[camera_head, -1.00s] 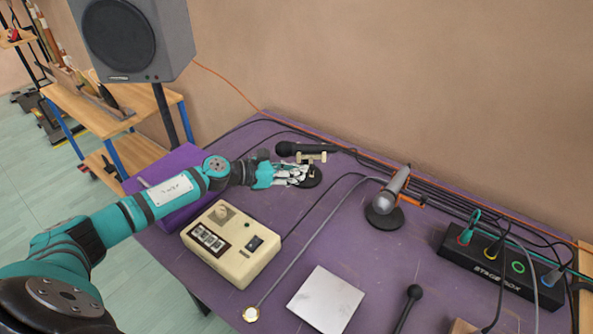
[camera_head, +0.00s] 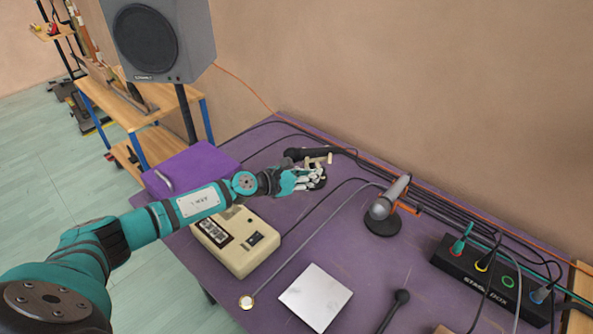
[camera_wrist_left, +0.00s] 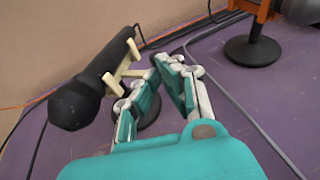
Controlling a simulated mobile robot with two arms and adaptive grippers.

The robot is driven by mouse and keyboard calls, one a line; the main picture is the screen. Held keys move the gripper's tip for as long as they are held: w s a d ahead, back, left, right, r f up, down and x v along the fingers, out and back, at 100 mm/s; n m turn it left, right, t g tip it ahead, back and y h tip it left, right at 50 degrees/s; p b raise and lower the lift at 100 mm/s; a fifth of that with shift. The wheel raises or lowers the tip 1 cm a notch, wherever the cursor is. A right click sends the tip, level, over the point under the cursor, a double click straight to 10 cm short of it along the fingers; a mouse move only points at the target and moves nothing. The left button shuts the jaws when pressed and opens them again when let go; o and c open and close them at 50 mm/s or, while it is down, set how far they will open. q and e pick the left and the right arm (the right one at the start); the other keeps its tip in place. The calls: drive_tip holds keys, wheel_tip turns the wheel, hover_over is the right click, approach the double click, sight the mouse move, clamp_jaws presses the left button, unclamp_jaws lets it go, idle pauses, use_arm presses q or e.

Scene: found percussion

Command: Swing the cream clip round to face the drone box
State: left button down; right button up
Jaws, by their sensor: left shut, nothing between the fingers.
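The cream clip (camera_head: 319,160) stands on a round black base near the back of the purple table and carries a black microphone (camera_head: 305,153), whose head points left. The clip (camera_wrist_left: 122,70) shows in the left wrist view ahead-left of the fingers, with the microphone (camera_wrist_left: 75,103) lying along it. My left gripper (camera_head: 308,178) is shut and empty, low beside the clip and over its base; I cannot tell whether it touches. The drone box (camera_head: 243,262) is a cream box with a dark label and switch, front-left of the clip; my left arm hides part of it. My right gripper is not in view.
A microphone in an orange clip (camera_head: 383,205) stands to the right. A silver plate (camera_head: 315,297) and a black mallet (camera_head: 395,309) lie in front. A black stage box (camera_head: 488,278) is at right. Cables run along the wall. A purple case (camera_head: 200,165) is behind my arm.

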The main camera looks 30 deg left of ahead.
use_arm(q)
drive_tip(key=shift+w+d+f+p, duration=0.1)
drive_tip(key=shift+w+d+p, duration=0.5)
drive_tip(key=shift+w+d, duration=1.25)
drive_tip(key=shift+d, duration=0.15)
